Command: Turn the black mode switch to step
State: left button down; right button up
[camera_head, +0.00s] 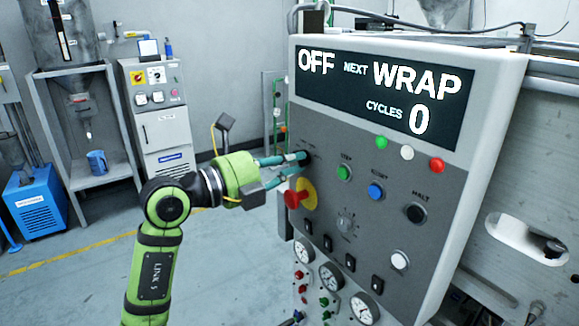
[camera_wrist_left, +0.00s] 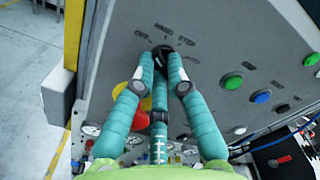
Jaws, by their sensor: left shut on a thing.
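The black mode switch (camera_wrist_left: 163,50) sits at the upper left of the grey control panel, with small labels above it, STEP towards the right. In the head view the switch (camera_head: 304,157) is mostly hidden behind the fingertips. My left gripper (camera_head: 299,158) reaches in from the left, its teal fingers shut on the switch. In the left wrist view the fingertips (camera_wrist_left: 163,58) close around the knob, hiding part of it; its pointer direction cannot be told. The display (camera_head: 385,92) above reads OFF at the left, WRAP at the right and CYCLES 0. My right gripper is not in view.
A red emergency knob on a yellow plate (camera_head: 308,194) is just below my gripper. Green (camera_head: 344,173), blue (camera_head: 375,191) and black (camera_head: 416,213) buttons lie to the right. A grey dial (camera_head: 346,223) and gauges sit lower. The floor left of the panel is open.

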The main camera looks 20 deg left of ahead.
pick_arm(q)
jog(key=m+b, duration=0.2)
jog(key=m, duration=0.1)
jog(key=shift+f+m, duration=0.1)
jog(key=shift+m, duration=0.3)
jog(key=m+b, duration=0.4)
jog(key=shift+a+m, duration=0.1)
jog(key=shift+m, duration=0.2)
jog(key=m+b, duration=0.3)
jog(key=m, duration=0.1)
jog(key=shift+r, duration=0.2)
jog(key=shift+r+m+b, duration=0.15)
jog(key=shift+m+b, duration=0.8)
jog(key=shift+m, duration=0.55)
jog(key=c, duration=1.2)
grip_release()
jog(key=shift+c, duration=0.2)
